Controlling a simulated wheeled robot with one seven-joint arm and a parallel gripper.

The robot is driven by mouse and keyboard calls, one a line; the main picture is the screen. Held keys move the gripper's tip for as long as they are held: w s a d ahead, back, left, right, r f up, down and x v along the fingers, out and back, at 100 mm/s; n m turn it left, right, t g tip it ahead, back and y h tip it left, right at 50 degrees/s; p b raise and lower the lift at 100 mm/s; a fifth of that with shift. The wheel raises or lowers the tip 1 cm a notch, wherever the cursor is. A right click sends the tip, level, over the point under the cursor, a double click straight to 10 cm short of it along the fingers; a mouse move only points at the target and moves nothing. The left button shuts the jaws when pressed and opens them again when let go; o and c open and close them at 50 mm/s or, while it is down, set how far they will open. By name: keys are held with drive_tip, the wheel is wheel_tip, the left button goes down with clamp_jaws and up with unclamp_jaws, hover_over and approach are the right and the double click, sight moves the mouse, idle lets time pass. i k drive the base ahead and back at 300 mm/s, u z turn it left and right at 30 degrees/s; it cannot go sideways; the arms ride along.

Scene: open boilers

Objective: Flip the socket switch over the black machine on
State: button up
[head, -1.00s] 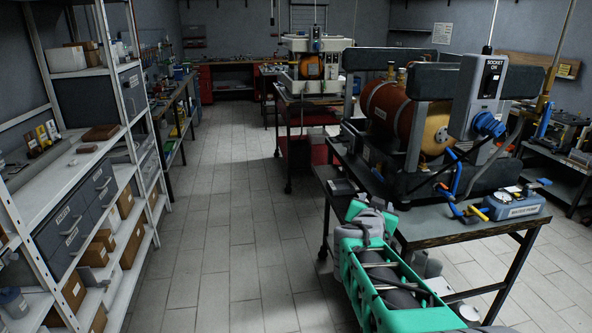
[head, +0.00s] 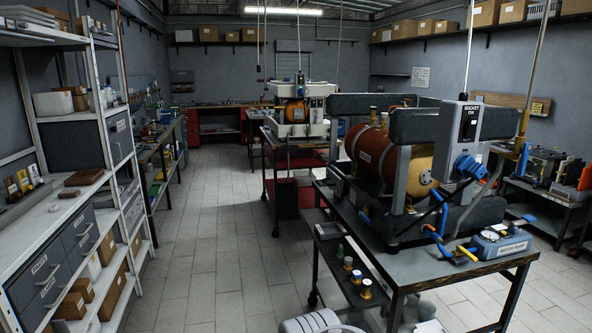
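The black machine (head: 388,213) with an orange-brown boiler drum (head: 378,153) stands on a dark wheeled table at right. Over its right end is a grey socket box (head: 468,140) labelled "SOCKET ON", with a black switch (head: 470,122) on its front face. A blue plug (head: 470,167) is in the box's lower part. The switch's exact position is too small to tell. My gripper is not in view; only a pale rounded part, probably of my arm, shows at the bottom edge.
The table (head: 420,268) bears a blue gauge unit (head: 499,243) and blue and yellow valve handles near its front. A white machine (head: 297,112) stands behind. Shelving (head: 92,195) lines the left. The tiled aisle (head: 205,235) between is clear.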

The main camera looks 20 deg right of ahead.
sight(472, 124)
drive_tip(key=z, duration=1.05)
